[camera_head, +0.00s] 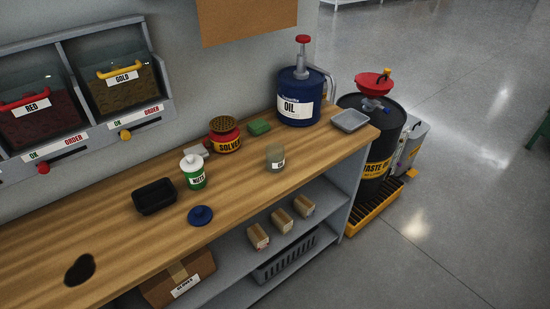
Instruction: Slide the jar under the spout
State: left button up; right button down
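A small clear jar (275,157) with a white label stands upright on the wooden workbench (110,240), towards its right part near the front edge. It looks open at the top. A dark blue drum labelled OIL (292,97) stands behind it and to the right, with a grey pump and red knob (302,42) on top. A grey curved tube or handle (331,86) shows at the drum's right side; I cannot tell clearly where a spout ends. The jar stands apart from the drum. Neither of my grippers is in view.
A red SOLVENT can (225,139), green sponge (259,127), green-and-white bottle (194,174), blue lid (200,215), black tray (154,197) and grey tray (349,120) are on the bench. Bare wood lies between jar and drum. RED and GOLD bins (119,84) hang at left.

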aim_at(274, 152)
jog(key=l+u, duration=0.1)
jog(key=u, duration=0.3)
jog(key=i+l+u, duration=0.1)
jog(key=u, duration=0.25)
jog(key=l+u, duration=0.2)
jog(key=u, duration=0.2)
jog(key=l+u, duration=0.25)
jog(key=l, duration=0.75)
jog(key=l+u, duration=0.25)
jog(key=l, duration=0.75)
